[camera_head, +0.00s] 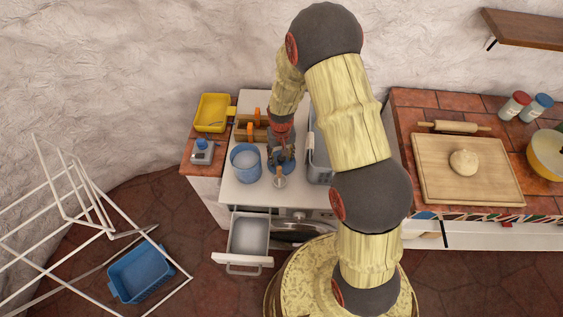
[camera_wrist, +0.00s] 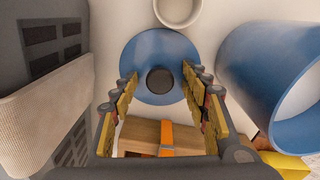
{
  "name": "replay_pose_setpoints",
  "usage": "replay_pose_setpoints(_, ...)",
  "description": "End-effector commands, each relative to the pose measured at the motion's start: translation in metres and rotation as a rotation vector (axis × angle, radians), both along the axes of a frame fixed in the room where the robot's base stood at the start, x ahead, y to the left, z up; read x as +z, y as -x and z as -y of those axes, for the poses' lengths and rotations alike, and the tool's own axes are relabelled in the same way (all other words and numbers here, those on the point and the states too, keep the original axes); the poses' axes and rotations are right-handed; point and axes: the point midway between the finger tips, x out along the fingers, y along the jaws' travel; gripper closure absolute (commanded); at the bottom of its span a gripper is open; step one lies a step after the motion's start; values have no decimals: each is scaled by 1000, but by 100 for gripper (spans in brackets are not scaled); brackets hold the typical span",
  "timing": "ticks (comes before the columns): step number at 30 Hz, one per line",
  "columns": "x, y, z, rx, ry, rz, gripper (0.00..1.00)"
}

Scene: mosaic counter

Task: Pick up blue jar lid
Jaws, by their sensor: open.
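The blue jar lid (camera_wrist: 160,48) is a round blue disc with a dark knob (camera_wrist: 160,80) at its middle. It lies on the white counter top. In the head view it is mostly hidden under my gripper (camera_head: 282,155). In the wrist view my gripper (camera_wrist: 160,77) is open, with one finger on each side of the knob and nothing shut between them. The fingertips show over the lid; I cannot tell whether they touch it.
A blue pot (camera_head: 245,162) stands left of my gripper, and a small pale cup (camera_head: 280,181) stands in front. A grey basket (camera_head: 319,160) is close on the right. A wooden caddy with orange handles (camera_head: 250,128) is behind. An open drawer (camera_head: 248,237) juts out below.

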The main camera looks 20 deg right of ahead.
Motion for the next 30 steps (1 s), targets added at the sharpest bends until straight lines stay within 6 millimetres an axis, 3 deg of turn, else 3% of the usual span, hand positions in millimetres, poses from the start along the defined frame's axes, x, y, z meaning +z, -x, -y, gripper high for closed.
replay_pose_setpoints(7,-1,0,0,0,0,0,54)
replay_pose_setpoints(30,-1,0,0,0,0,1,98)
